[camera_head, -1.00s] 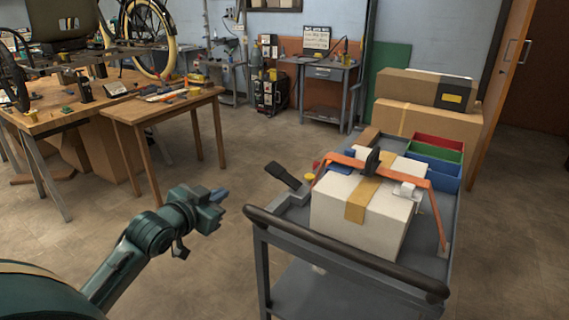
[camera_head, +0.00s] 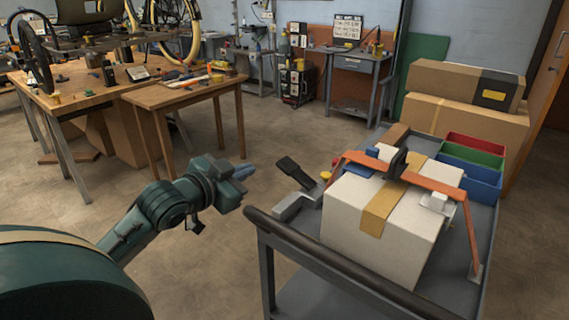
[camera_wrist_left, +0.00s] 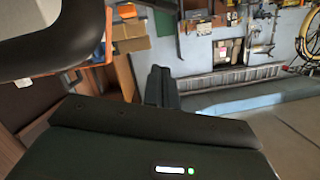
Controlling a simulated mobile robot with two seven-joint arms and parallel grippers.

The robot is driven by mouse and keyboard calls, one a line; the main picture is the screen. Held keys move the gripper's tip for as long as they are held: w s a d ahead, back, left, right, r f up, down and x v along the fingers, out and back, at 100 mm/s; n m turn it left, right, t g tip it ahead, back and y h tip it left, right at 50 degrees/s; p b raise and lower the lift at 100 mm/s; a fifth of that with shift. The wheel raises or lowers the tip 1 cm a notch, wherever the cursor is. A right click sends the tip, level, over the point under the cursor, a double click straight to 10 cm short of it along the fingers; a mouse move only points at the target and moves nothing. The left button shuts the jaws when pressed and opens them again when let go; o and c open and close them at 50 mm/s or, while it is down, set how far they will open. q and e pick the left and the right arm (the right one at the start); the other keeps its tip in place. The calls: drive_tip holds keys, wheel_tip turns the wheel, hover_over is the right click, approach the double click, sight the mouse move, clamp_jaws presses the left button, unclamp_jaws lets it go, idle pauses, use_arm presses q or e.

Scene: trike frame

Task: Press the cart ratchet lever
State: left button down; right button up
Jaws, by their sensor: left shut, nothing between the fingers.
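A black lever (camera_head: 295,173) sticks up at a slant from a grey base (camera_head: 297,205) at the left edge of the grey cart (camera_head: 480,245). An orange strap (camera_head: 440,187) with a dark ratchet piece (camera_head: 397,163) crosses a white box (camera_head: 355,215) on the cart. My left gripper (camera_head: 244,172) is shut and empty, left of the black lever and apart from it in the picture. In the left wrist view its dark closed fingers (camera_wrist_left: 160,87) point away, with nothing between them.
The cart's dark push handle (camera_head: 320,258) runs along its near side. Red, green and blue bins (camera_head: 470,184) sit at the cart's back. A wooden table (camera_head: 190,87) stands at the left, with open floor between. Cardboard boxes (camera_head: 460,115) are stacked behind the cart.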

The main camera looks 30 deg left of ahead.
use_arm(q)
hover_over(284, 163)
drive_tip(key=s+d, duration=0.3)
wheel_tip(284, 163, down, 4)
drive_tip(key=f, duration=0.1)
drive_tip(key=w+a+f, duration=0.1)
drive_tip(key=f, duration=0.1)
drive_tip(key=shift+a+b, duration=0.1)
drive_tip(key=shift+b, duration=0.3)
drive_tip(key=shift+a+f, duration=0.1)
drive_tip(key=shift+f, duration=0.2)
drive_tip(key=shift+a+f, duration=0.1)
drive_tip(key=shift+f, duration=0.05)
use_arm(e)
drive_tip(key=shift+d+r+t, duration=0.2)
drive_tip(key=shift+t, duration=0.1)
use_arm(q)
drive_tip(key=shift+f, duration=0.1)
use_arm(e)
drive_tip(key=shift+a+f, duration=0.1)
drive_tip(key=shift+a, duration=0.05)
